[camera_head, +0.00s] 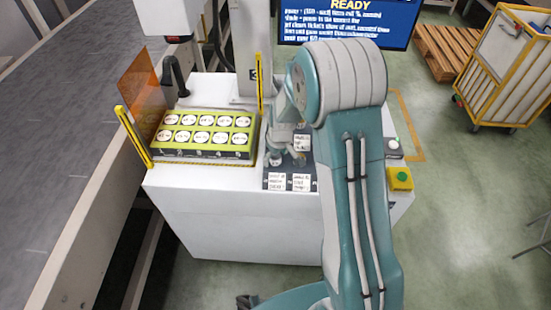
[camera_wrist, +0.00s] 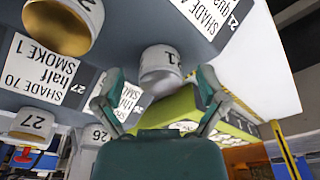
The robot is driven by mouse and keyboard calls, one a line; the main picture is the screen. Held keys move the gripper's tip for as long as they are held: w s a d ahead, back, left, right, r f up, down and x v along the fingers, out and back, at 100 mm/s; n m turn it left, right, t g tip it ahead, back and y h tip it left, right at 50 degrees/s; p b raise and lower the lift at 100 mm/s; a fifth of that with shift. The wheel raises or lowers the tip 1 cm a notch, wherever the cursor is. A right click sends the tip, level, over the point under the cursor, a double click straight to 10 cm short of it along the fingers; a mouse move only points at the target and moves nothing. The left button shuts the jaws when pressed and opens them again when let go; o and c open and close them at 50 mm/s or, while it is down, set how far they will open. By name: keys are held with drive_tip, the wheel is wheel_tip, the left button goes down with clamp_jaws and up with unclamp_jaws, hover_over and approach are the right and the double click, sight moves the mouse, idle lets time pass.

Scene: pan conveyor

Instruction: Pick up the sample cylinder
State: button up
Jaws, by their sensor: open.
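A pale sample cylinder marked 21 (camera_wrist: 161,78) stands on a dark grey board with printed shade labels, in the upper middle of the wrist view. My gripper (camera_wrist: 159,88) is open, with its teal fingers spread on either side of this cylinder in the picture. I cannot tell whether either finger touches it. More pale cylinders stand on the board: one with a tan end (camera_wrist: 65,24) at upper left, one marked 27 (camera_wrist: 33,124) at left, and one marked 26 (camera_wrist: 94,136) partly behind a finger. In the head view my gripper (camera_head: 287,150) is low over the board, partly hidden by my arm.
A yellow-green tray (camera_head: 205,153) of white discs lies left of the label board (camera_head: 273,183) on a white cabinet (camera_head: 235,215). A grey conveyor (camera_head: 70,125) runs along the left. A green button box (camera_head: 400,179) sits at right. An upright post (camera_head: 245,45) stands behind the tray.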

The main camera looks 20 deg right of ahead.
drive_tip(key=shift+a, duration=0.1)
drive_tip(key=shift+c, duration=0.4)
clamp_jaws()
drive_tip(key=shift+r, duration=0.1)
drive_tip(key=shift+r, duration=0.25)
wheel_tip(320, 180, up, 2)
drive_tip(key=shift+r, duration=0.15)
drive_tip(key=s+r, duration=1)
drive_tip(key=s, duration=0.4)
drive_tip(key=shift+a, duration=0.3)
